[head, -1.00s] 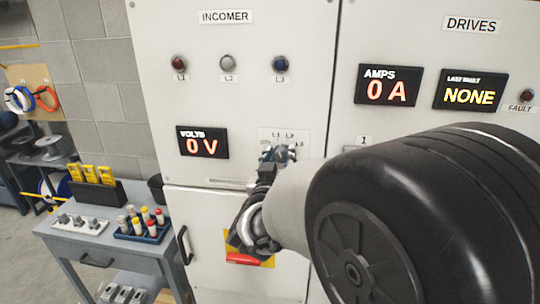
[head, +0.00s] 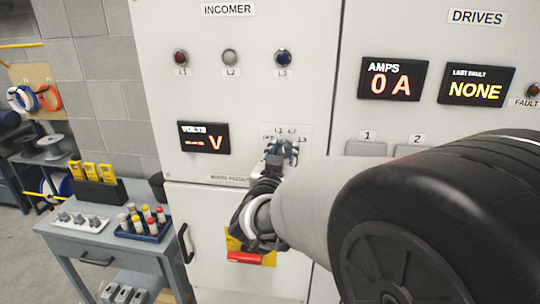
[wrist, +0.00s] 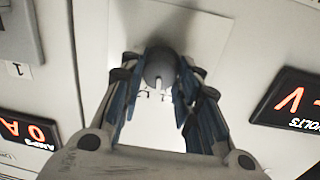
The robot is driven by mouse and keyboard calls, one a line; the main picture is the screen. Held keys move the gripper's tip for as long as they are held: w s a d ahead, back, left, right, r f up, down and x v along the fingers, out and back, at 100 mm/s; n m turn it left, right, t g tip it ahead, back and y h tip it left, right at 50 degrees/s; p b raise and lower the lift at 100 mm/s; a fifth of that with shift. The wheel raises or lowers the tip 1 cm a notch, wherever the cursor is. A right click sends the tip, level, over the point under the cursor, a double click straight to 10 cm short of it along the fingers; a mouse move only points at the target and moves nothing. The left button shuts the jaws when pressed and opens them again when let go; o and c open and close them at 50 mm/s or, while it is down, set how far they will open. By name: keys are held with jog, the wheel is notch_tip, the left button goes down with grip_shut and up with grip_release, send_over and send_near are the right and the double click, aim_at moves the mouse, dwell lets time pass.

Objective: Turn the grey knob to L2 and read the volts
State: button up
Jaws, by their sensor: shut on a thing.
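The grey knob (wrist: 160,64) sits on a white plate (wrist: 205,32) in the wrist view, between the two fingers of my gripper (wrist: 163,75). My gripper is shut on it. The knob's white mark points down in that upside-down view, toward small labels too small to read. In the head view my gripper (head: 281,152) covers the knob, and labels for L1 and L2 show above it on the plate. The volts display (head: 203,138) shows dashes and a V. It also shows partly at the right of the wrist view (wrist: 290,100).
Red, clear and blue lamps (head: 230,57) are above. The amps display (head: 393,79) reads 0 A; the last-fault display (head: 476,86) reads NONE. A red handle (head: 246,257) on yellow is below my gripper. A bench (head: 98,240) stands at left.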

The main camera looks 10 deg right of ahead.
jog(key=m+b, duration=0.3)
jog(key=m, duration=0.1)
jog(key=shift+d+m, duration=0.1)
jog(key=shift+m, duration=0.3)
dwell(0.4)
jog(key=o, duration=1.1)
jog(key=shift+c, duration=0.2)
jog(key=shift+s, duration=0.1)
jog(key=v, duration=1.2)
jog(key=shift+r, duration=0.2)
